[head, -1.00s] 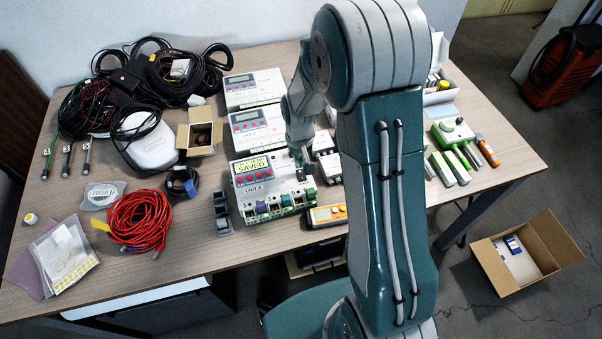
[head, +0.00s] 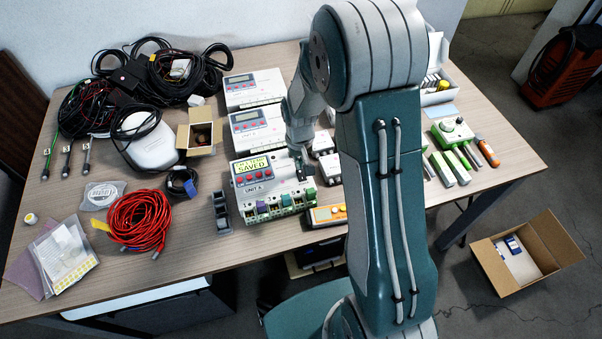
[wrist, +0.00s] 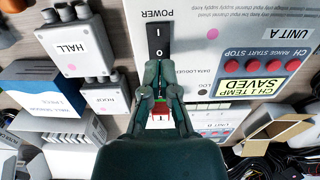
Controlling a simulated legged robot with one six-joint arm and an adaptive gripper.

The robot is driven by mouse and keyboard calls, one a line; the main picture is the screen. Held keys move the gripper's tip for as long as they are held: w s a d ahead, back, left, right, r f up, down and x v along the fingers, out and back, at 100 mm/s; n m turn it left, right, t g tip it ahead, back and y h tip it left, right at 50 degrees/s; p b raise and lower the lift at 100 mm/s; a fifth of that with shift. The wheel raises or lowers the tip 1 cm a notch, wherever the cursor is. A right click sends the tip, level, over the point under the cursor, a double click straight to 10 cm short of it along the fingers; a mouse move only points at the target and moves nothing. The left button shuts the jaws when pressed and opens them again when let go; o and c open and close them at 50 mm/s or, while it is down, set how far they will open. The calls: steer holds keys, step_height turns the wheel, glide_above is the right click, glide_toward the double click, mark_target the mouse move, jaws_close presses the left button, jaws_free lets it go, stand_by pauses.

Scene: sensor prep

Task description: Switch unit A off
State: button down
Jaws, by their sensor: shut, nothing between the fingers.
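Unit A (head: 262,202) is the front pale box on the table, with a yellow display reading SAVED, a row of red buttons and coloured sockets along its front. In the wrist view, unit A (wrist: 205,45) appears upside down. Its black POWER rocker switch (wrist: 158,40) shows the I and O marks. My gripper (wrist: 159,66) is shut and empty, its fingertips at the O end of the switch. I cannot tell whether they touch it.
Two similar units (head: 257,128) (head: 253,88) stand behind unit A. A grey HALL box (wrist: 75,42) and smaller boxes sit beside it. Red cable (head: 139,220) lies further left.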

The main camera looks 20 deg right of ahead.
steer(key=shift+f, duration=1.05)
stand_by(0.6)
steer(key=shift+r, duration=3.55)
step_height(320, 180, up, 8)
steer(key=t, duration=0.1)
glide_above(300, 171)
steer(key=s, duration=0.3)
steer(key=s+r+t, duration=0.4)
steer(key=s+r, duration=1)
steer(key=s, duration=0.4)
steer(key=shift+r+t, duration=0.15)
steer(key=shift+t, duration=0.15)
